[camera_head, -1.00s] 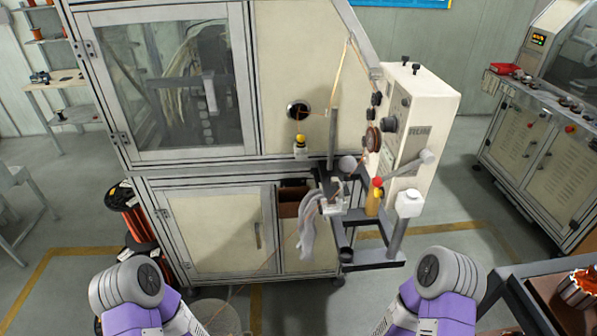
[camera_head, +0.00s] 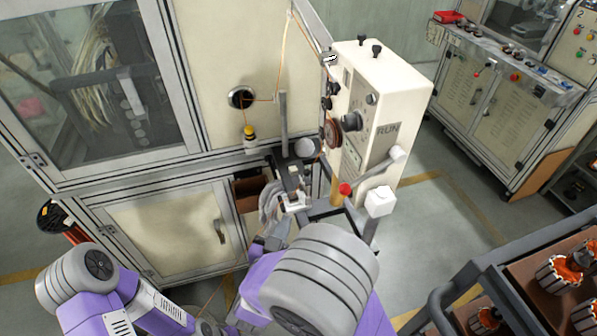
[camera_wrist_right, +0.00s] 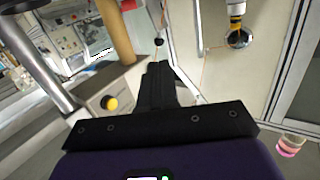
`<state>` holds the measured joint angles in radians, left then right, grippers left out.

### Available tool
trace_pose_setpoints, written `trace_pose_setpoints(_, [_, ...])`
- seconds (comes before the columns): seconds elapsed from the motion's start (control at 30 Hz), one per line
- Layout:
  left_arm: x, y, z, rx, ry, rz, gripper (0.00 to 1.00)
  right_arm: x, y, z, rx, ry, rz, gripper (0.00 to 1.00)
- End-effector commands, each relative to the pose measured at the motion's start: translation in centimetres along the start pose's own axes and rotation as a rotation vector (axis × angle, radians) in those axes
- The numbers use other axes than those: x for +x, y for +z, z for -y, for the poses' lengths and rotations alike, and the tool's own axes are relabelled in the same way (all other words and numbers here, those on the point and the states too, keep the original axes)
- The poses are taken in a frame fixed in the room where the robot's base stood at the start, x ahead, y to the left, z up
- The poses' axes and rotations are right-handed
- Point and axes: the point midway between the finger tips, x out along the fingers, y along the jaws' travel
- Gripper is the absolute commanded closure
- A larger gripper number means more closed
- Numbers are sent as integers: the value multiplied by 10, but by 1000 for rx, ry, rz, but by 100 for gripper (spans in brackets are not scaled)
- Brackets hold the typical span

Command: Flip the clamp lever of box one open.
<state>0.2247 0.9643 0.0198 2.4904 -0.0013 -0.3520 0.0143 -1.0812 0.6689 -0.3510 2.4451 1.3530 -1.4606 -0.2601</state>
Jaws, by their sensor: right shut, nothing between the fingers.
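A cream control box marked RUN (camera_head: 375,120) stands on the right of the winding machine. In front of it is a red-knobbed handle (camera_head: 345,189), with a white block (camera_head: 379,201) to its right. A small metal fixture (camera_head: 294,199) sits left of the red knob. I cannot tell which part is the clamp lever of box one. My right gripper (camera_head: 268,228) is low and left of this fixture, partly hidden by my own arm. In the right wrist view its black fingers (camera_wrist_right: 158,80) are together and empty, near a tan post (camera_wrist_right: 115,30). My left gripper is out of view.
The machine cabinet (camera_head: 160,215) with a glass door fills the left. A cart (camera_head: 450,310) with orange-wound armatures (camera_head: 560,275) stands at lower right. Another machine (camera_head: 495,85) is at the back right. Open floor (camera_head: 430,225) lies between.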

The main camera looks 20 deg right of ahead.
Motion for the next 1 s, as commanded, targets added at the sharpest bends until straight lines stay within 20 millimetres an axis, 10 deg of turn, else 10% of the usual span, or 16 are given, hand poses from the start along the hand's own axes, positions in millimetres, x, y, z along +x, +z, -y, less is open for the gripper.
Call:
trace_pose_setpoints(0.23, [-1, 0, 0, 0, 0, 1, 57, 7, -13, -4, 12, 28, -36, 100])
trace_pose_setpoints(1.0, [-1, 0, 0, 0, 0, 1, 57, 131, -16, -6, 11, 22, -33, 100])
